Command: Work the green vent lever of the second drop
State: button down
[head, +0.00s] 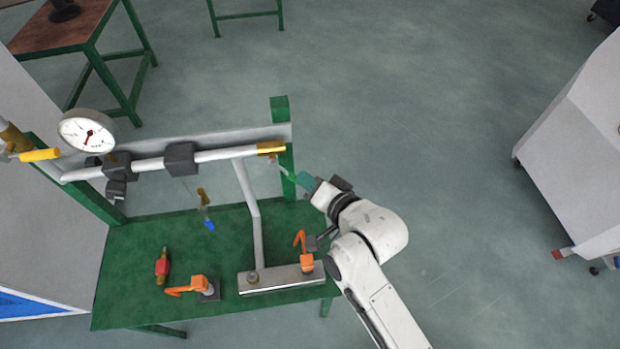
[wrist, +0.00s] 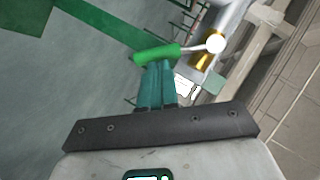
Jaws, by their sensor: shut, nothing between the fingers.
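The green vent lever (head: 288,176) hangs near the right end of the pipe, below its brass fitting (head: 271,147). In the wrist view the green lever handle (wrist: 157,53) lies across the tips of my gripper (wrist: 157,64), with a thin metal stem running right to a bright ball beside the brass fitting (wrist: 204,60). My gripper (head: 301,180) is shut and empty, just right of the lever in the head view. Its teal fingertips are at or very close to the handle; I cannot tell whether they touch.
A pipe (head: 223,155) with dark blocks and a pressure gauge (head: 87,131) runs above the green bench (head: 135,235). Orange clamps (head: 200,284) and a red tool (head: 162,267) are on the bench.

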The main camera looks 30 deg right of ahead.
jog(key=shift+w+a+f+m+t+y+b, duration=0.3)
jog(key=shift+a+f+m+t+y+b, duration=0.5)
jog(key=shift+m+b, duration=0.9)
jog(key=shift+w+a+f+m+t+y+b, duration=0.4)
jog(key=shift+a+f+m+t+b, duration=0.6)
jog(key=shift+b, duration=1.25)
jog(key=shift+s, duration=0.15)
jog(key=shift+d, duration=0.1)
